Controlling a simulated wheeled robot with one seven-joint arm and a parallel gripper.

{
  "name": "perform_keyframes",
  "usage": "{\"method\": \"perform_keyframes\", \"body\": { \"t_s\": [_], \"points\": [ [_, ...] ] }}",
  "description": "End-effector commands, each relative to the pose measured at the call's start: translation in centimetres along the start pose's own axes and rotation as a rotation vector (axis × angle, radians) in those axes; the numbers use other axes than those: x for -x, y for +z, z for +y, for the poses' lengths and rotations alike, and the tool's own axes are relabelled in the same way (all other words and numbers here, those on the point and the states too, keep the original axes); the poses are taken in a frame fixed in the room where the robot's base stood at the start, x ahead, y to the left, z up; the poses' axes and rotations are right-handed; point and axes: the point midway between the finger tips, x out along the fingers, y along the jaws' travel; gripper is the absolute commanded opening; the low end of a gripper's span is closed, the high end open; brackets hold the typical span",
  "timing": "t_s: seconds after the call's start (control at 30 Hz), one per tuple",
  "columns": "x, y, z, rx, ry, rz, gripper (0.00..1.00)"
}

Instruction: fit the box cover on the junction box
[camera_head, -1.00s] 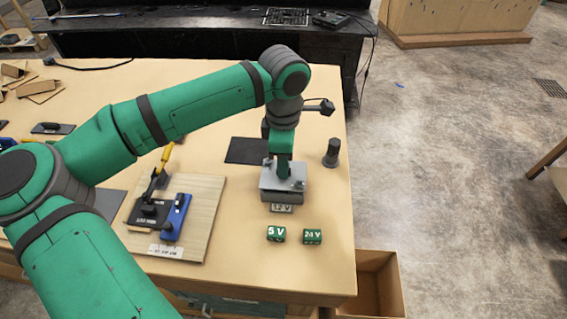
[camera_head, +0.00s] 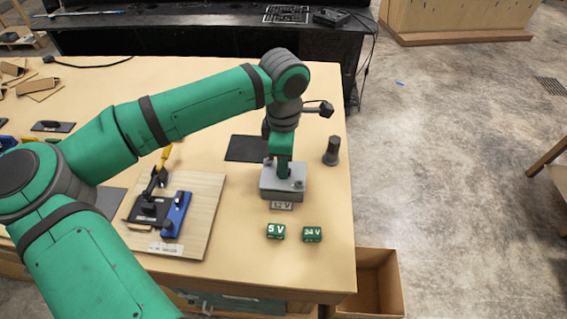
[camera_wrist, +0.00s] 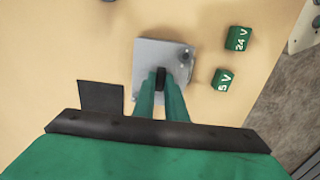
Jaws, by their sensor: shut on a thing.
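The grey junction box (camera_head: 270,195) stands on the table with a 12 V label (camera_head: 281,206) at its front. The grey box cover (camera_head: 294,184) lies on top of it, and the two look flush, though my gripper hides part of the seam. In the wrist view the cover (camera_wrist: 149,53) is a pale square plate with a dark knob at one corner. My gripper (camera_head: 283,172) points straight down over the cover. In the wrist view its fingers (camera_wrist: 160,82) are shut on a small dark handle at the cover's middle.
Green 5 V (camera_head: 276,231) and 24 V (camera_head: 312,234) blocks sit in front of the box. A dark cylinder (camera_head: 331,152) stands to the right. A black mat (camera_head: 246,149) lies behind left. A wooden board (camera_head: 205,205) with a blue and black switch is at left.

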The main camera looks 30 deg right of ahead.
Motion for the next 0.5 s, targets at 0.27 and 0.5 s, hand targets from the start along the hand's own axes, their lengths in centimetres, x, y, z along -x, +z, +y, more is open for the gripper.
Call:
{"method": "perform_keyframes", "body": {
  "t_s": [0.27, 0.5],
  "points": [
    [-0.28, 0.00, 0.00, 0.000, 0.000, 0.000, 0.00],
    [-0.52, 0.00, 0.00, 0.000, 0.000, 0.000, 0.00]
  ]
}}
